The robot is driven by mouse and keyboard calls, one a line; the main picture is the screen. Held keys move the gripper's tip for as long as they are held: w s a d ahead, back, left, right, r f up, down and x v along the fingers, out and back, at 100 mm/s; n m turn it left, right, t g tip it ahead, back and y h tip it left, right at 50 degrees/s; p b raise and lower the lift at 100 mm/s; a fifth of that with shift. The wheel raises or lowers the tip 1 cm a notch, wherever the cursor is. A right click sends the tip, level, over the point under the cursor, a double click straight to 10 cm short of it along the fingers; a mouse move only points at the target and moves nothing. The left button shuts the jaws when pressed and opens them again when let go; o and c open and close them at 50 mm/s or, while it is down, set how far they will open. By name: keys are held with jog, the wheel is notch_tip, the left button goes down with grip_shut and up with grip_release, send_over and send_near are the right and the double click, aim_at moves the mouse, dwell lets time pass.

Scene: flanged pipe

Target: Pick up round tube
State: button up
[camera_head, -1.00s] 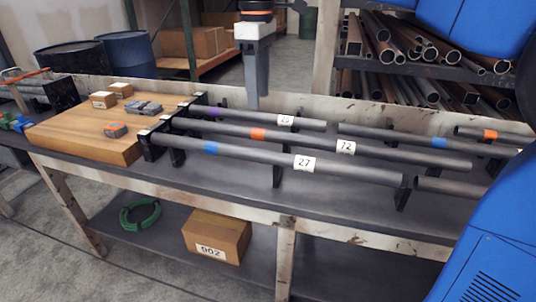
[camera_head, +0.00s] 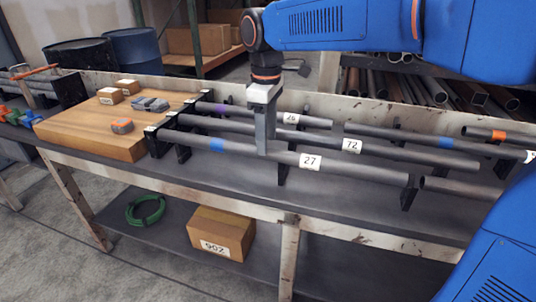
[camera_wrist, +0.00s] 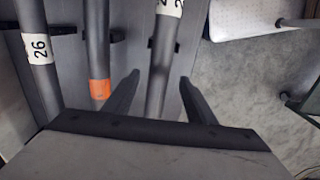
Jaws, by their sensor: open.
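Several round grey tubes lie on black supports on the workbench. The front tube labelled 27 (camera_head: 355,169) has a blue band. Behind it are the tube labelled 72 (camera_head: 400,156) and the tube labelled 26 (camera_head: 315,122). My gripper (camera_head: 264,148) points down over the tubes, its tips overlapping the front tube near its middle. In the wrist view, my gripper (camera_wrist: 160,77) is open, with one finger on each side of the front tube (camera_wrist: 163,65). The orange-banded tube (camera_wrist: 98,60) runs left of the fingers. I cannot tell whether the fingers touch the front tube.
A wooden board (camera_head: 85,130) with small blocks is on the left of the bench. More tubes lie to the right, including one with an orange band (camera_head: 499,136). A cardboard box (camera_head: 222,235) and green hose (camera_head: 145,210) are on the lower shelf.

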notch_tip(320, 180, down, 4)
jog(key=shift+d, duration=0.15)
grip_shut()
jog(key=shift+r, duration=0.15)
